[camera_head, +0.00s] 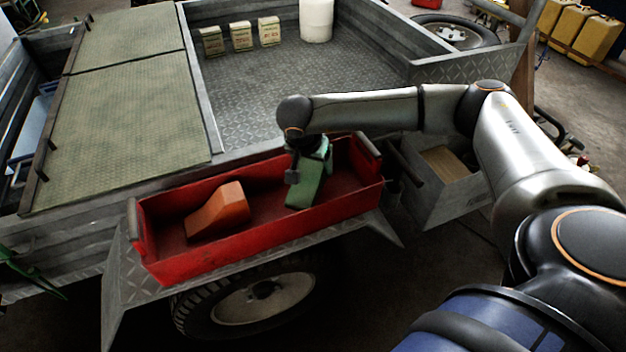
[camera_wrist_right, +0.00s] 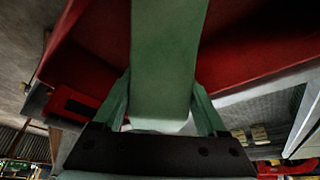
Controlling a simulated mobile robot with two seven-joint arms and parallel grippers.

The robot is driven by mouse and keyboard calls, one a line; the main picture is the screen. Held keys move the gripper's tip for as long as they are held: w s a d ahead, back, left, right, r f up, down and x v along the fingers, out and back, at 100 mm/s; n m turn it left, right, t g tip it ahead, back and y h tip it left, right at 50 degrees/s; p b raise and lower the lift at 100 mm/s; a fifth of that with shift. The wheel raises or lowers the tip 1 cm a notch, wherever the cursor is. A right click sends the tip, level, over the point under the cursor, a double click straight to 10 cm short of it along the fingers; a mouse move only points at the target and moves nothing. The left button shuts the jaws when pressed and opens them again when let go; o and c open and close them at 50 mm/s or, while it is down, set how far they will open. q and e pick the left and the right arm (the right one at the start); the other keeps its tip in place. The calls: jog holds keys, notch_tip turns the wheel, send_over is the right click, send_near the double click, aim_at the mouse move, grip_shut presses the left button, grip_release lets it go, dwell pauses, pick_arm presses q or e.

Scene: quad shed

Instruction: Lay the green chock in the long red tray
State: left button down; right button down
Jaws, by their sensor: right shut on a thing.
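The long red tray (camera_head: 205,262) sits on the trailer's metal fender. The green chock (camera_head: 304,188) is in the right half of the tray, tilted in the head view. My right gripper (camera_head: 300,165) is shut on the green chock from above. In the right wrist view the chock (camera_wrist_right: 165,60) stands between the two fingers, with the red tray (camera_wrist_right: 262,45) behind it. Whether the chock touches the tray floor I cannot tell. My left gripper is not in view.
An orange chock (camera_head: 218,210) lies in the left half of the tray. A grey box (camera_head: 440,200) is right of the tray. The trailer bed (camera_head: 270,95) behind holds several small cartons and a white container (camera_head: 316,20). A wheel (camera_head: 265,300) is below the fender.

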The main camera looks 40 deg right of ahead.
aim_at(309, 168)
notch_tip(309, 168, down, 5)
jog(key=shift+r+b, duration=0.1)
jog(key=shift+b, duration=0.35)
grip_release()
jog(key=shift+f, duration=0.25)
jog(key=shift+a+r, duration=0.1)
jog(key=shift+r, duration=0.35)
jog(key=p+v, duration=0.2)
jog(key=v, duration=0.9)
jog(key=shift+r, duration=0.2)
